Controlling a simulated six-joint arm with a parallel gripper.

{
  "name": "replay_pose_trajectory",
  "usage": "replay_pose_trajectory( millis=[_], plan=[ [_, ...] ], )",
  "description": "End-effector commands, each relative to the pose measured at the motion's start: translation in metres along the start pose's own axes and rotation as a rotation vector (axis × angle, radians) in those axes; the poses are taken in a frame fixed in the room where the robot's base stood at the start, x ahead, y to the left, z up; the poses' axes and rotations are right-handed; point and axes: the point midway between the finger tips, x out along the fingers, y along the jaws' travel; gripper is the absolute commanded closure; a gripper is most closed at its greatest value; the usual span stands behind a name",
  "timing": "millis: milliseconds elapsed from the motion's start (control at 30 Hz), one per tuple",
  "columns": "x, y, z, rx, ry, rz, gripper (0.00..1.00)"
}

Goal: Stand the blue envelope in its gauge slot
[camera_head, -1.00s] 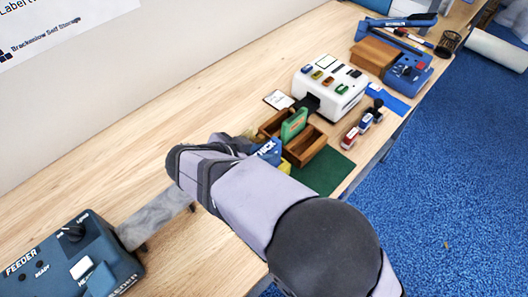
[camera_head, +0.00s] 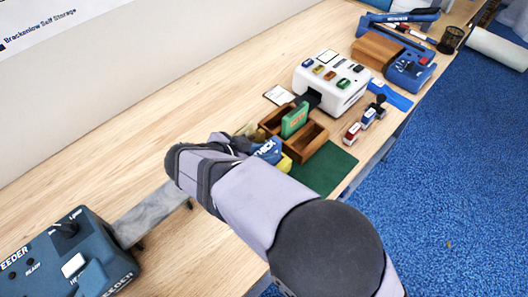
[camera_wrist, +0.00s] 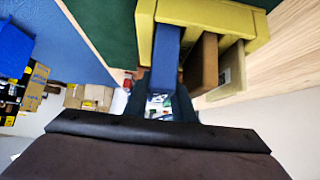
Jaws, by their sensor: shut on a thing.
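The blue envelope (camera_head: 267,151), with white lettering, shows beyond my arm in the head view. In the wrist view the blue envelope (camera_wrist: 165,60) is a slab on edge, its far part between a yellow wall and a brown upright piece. The yellow gauge (camera_wrist: 215,14) stands around these pieces; a bit of the gauge (camera_head: 285,164) shows in the head view. I cannot tell how deep the envelope sits. My gripper (camera_wrist: 158,105) is shut on the envelope's near part; its fingertips are mostly hidden in the head view.
A green envelope (camera_head: 294,120) stands at a wooden tray (camera_head: 312,143) behind the gauge. A green mat (camera_head: 328,168) lies right of it. A white machine (camera_head: 340,95) and small stamps (camera_head: 352,132) stand beyond. A blue feeder (camera_head: 95,268) is at front left. Bare tabletop lies left.

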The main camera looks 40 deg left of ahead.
Motion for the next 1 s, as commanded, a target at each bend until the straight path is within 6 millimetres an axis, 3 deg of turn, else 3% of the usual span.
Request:
replay_pose_trajectory(
  millis=[333,367,433,1000],
  plan=[
    [0.0004,-0.0002,0.0003,0.001,0.001,-0.001,0.96],
    [0.0004,-0.0002,0.0003,0.001,0.001,-0.001,0.7],
    [0.0004,-0.0002,0.0003,0.001,0.001,-0.001,0.55],
    [-0.0061,-0.0004,-0.0069,0.002,0.0,-0.001,0.55]
  ],
)
